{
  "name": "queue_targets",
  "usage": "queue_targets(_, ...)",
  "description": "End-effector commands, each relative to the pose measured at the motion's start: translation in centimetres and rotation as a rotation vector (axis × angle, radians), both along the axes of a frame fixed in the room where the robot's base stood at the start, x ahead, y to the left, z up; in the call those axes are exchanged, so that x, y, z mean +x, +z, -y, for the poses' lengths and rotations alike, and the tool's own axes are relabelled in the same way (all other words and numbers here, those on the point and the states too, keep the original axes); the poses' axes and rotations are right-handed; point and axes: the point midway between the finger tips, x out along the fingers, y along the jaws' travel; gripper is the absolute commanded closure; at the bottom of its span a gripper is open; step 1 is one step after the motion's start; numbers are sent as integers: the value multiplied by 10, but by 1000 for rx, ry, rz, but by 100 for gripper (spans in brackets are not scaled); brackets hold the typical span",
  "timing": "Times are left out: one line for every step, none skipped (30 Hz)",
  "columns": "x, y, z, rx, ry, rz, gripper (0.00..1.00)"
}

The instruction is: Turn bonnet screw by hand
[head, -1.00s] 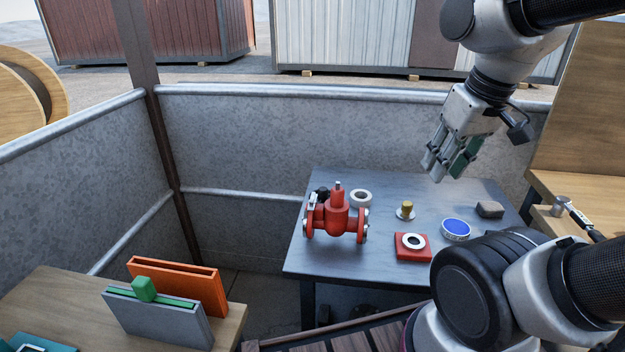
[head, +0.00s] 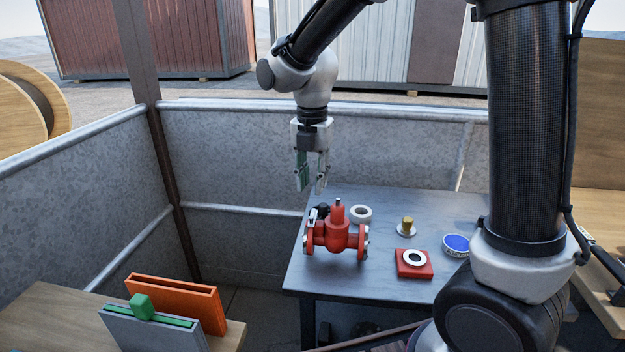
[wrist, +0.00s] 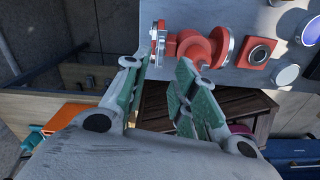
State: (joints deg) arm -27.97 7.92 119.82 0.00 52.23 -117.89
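The red valve (head: 336,236) stands on the grey-blue table (head: 390,300), with flanges on both sides and a bonnet (head: 338,212) topped by a short grey stem. A small black part with a light lever sits at its upper left. I cannot make out a separate bonnet screw. My gripper (head: 309,187) points down, open and empty, above the valve and slightly to its left, apart from it. In the wrist view, my two green-padded fingers (wrist: 163,62) are spread, and the valve (wrist: 200,42) shows beyond their tips.
A white ring (head: 360,213), a brass fitting on a pale disc (head: 407,227), a red block with a white ring (head: 414,271) and a blue-topped disc (head: 456,243) lie right of the valve. A grey metal wall (head: 240,150) stands behind. A wooden bench (head: 60,305) is at lower left.

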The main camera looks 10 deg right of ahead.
Motion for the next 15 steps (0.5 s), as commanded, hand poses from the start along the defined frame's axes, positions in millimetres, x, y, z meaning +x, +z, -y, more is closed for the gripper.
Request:
queue_targets(0, -1, 0, 0, 24, 0, 73)
queue_targets(0, -1, 0, 0, 34, 0, 73)
queue_targets(0, -3, 0, -1, 40, -1, 73)
queue_targets(0, -4, 0, 0, 42, -1, 73)
queue_targets(0, -6, 0, -1, 42, -2, 73)
queue_targets(0, -9, 1, -1, 41, -2, 73)
queue_targets(0, -12, 1, -2, 41, -2, 73)
queue_targets(0, -14, 0, -1, 41, -2, 73)
queue_targets(-1, -19, 1, -2, 40, -2, 73)
queue_targets(-1, -22, 1, -1, 40, -3, 73)
queue_targets(-1, -26, 1, -1, 40, -3, 73)
queue_targets(-1, -31, 1, -1, 40, -3, 73)
queue_targets(-1, -34, 1, -2, 39, -4, 73)
queue_targets(-1, -38, 1, -1, 39, -3, 73)
queue_targets(-1, -43, 1, -1, 39, -3, 73)
